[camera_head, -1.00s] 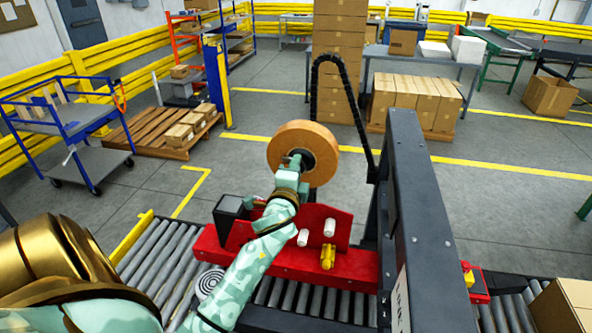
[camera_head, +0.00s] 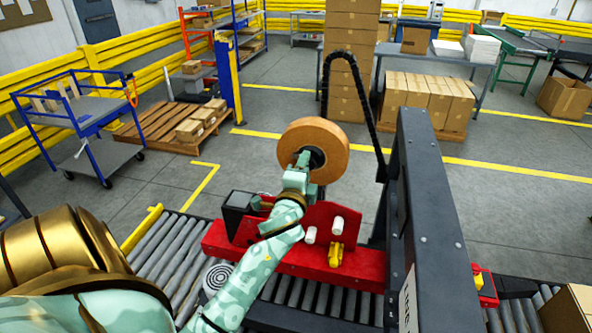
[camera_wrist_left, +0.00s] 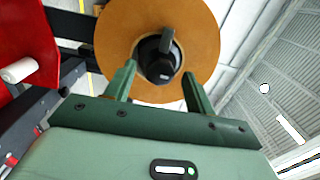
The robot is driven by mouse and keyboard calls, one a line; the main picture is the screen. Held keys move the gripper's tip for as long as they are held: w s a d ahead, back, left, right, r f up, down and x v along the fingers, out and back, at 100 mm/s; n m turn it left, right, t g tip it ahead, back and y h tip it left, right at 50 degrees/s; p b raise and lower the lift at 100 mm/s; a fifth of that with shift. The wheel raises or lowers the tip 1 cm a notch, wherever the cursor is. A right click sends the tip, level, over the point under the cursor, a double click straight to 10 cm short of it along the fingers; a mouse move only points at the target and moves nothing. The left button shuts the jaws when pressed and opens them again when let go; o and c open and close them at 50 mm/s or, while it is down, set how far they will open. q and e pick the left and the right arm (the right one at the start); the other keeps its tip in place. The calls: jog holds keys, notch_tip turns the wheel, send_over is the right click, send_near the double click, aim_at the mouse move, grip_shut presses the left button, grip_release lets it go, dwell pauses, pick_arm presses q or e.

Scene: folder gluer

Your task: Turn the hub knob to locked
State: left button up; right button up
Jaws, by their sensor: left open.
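The hub knob (camera_wrist_left: 160,58) is a dark round piece with a raised grip bar, at the centre of a brown tape roll (camera_wrist_left: 110,35). The roll also shows in the head view (camera_head: 334,137), above the red machine frame. My left gripper (camera_wrist_left: 162,82) is open, with one finger to each side of the knob in the left wrist view. I cannot tell whether the fingers touch it. In the head view the left gripper (camera_head: 304,160) hides part of the hub. My right gripper is not in view.
The red tape machine (camera_head: 300,260) stands over a roller conveyor (camera_head: 165,255). A dark upright post (camera_head: 435,215) rises right of the roll. A blue cart (camera_head: 80,120) and a pallet with boxes (camera_head: 165,132) stand behind on open floor.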

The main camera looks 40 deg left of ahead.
pick_arm(q)
jog(key=b+v, duration=0.3)
jog(key=v, duration=1.2)
